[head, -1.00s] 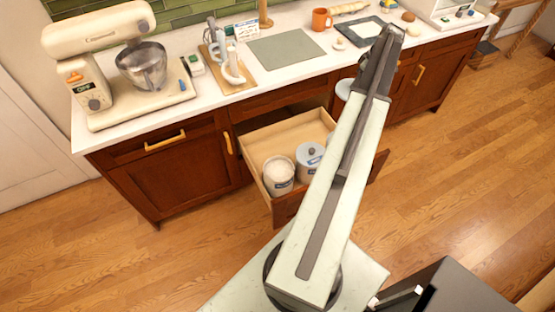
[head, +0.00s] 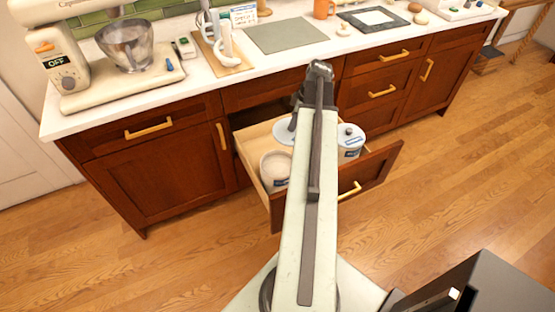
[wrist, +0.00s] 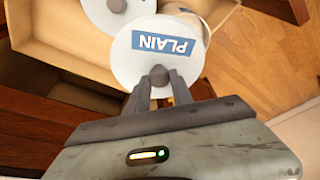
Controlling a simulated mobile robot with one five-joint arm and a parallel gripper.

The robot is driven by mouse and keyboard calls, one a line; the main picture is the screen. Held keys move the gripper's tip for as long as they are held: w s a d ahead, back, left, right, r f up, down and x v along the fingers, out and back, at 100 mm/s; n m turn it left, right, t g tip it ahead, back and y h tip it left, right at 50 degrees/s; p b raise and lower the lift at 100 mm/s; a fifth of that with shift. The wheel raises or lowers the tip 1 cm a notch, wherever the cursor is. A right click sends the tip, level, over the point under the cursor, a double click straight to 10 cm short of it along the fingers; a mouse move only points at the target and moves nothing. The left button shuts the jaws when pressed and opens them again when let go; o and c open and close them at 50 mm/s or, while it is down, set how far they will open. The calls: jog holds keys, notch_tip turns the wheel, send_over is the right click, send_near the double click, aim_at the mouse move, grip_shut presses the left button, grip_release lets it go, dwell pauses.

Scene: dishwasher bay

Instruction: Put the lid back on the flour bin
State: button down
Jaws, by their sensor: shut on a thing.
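The flour bin (head: 274,170) stands open in the left of the drawer, pale flour showing inside. My gripper (wrist: 158,80) is shut on the knob of a round white lid (wrist: 157,45) with a blue PLAIN label. In the head view the held lid (head: 284,131) shows left of my arm, over the back of the drawer; my arm hides the fingers. In the wrist view, part of the bin (wrist: 205,12) shows past the held lid, at upper right. The lid appears apart from the bin; its height above it is unclear.
The drawer (head: 378,166) is pulled out below the counter (head: 215,84). A lidded canister (head: 350,142) stands in its right part. Another lidded canister (wrist: 117,6) shows at the top of the wrist view; my arm mostly hides it in the head view. A mixer (head: 125,55) stands left.

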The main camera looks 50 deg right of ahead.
aim_at(279, 140)
jog(key=shift+n, duration=0.6)
jog(key=a+f+b, duration=0.1)
jog(key=a+f, duration=0.1)
jog(key=a+f+b, duration=0.1)
jog(key=a, duration=0.2)
jog(key=w+a+f+b, duration=0.1)
jog(key=a+f, duration=0.1)
jog(key=shift+a+f, duration=0.15)
jog(key=shift+f, duration=0.15)
jog(key=shift+a, duration=0.1)
notch_tip(279, 140, down, 6)
jog(key=b, duration=0.6)
jog(key=shift+f, duration=0.15)
jog(key=shift+s, duration=0.15)
jog(key=shift+f+b, duration=0.15)
jog(key=shift+b, duration=0.2)
dwell(0.4)
jog(key=c, duration=1)
grip_release()
jog(key=shift+c, duration=0.2)
